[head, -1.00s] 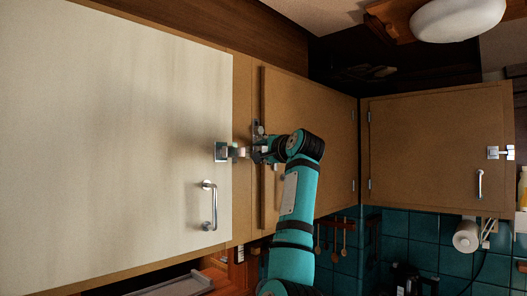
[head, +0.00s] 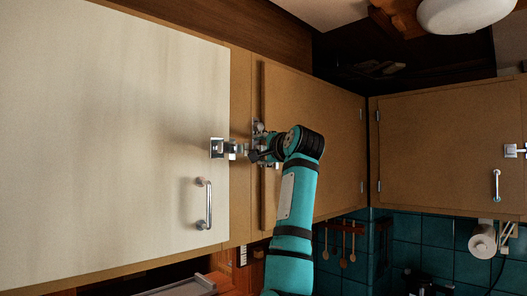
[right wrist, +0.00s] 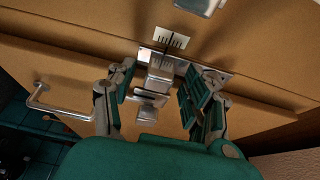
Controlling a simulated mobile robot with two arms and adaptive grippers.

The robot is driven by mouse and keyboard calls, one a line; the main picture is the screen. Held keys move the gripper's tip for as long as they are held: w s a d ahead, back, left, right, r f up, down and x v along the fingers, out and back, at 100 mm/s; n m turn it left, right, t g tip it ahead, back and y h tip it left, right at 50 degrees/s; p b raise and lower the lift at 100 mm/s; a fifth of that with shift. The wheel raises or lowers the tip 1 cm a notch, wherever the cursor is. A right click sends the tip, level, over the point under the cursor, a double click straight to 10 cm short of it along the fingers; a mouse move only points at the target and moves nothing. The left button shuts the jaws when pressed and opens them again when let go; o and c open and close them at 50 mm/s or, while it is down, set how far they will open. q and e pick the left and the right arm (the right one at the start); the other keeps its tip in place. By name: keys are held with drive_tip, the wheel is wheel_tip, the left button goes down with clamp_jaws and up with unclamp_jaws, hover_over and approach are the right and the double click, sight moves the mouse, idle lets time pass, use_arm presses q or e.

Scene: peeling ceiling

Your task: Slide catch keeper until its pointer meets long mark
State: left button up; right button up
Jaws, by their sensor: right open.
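The catch keeper (right wrist: 158,80) is a small bright metal block on a metal base plate (right wrist: 210,73) in the right wrist view. Above it is a pale scale plate (right wrist: 171,38) with several dark marks, one of them longer. I cannot make out exactly where the keeper's pointer stands against the marks. My right gripper (right wrist: 155,100) is open, with one finger on each side of the keeper and gaps visible. In the head view my right gripper (head: 254,152) is at the cabinet frame, beside the keeper (head: 235,148), and partly hides it. My left gripper is not in view.
A metal catch (head: 216,148) sits on the edge of the white door (head: 110,150), above its bar handle (head: 205,203). A brown cabinet door (head: 325,150) lies behind my right arm. Another handle (right wrist: 48,103) shows at left in the right wrist view.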

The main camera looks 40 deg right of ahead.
drive_tip(key=v, duration=1.2)
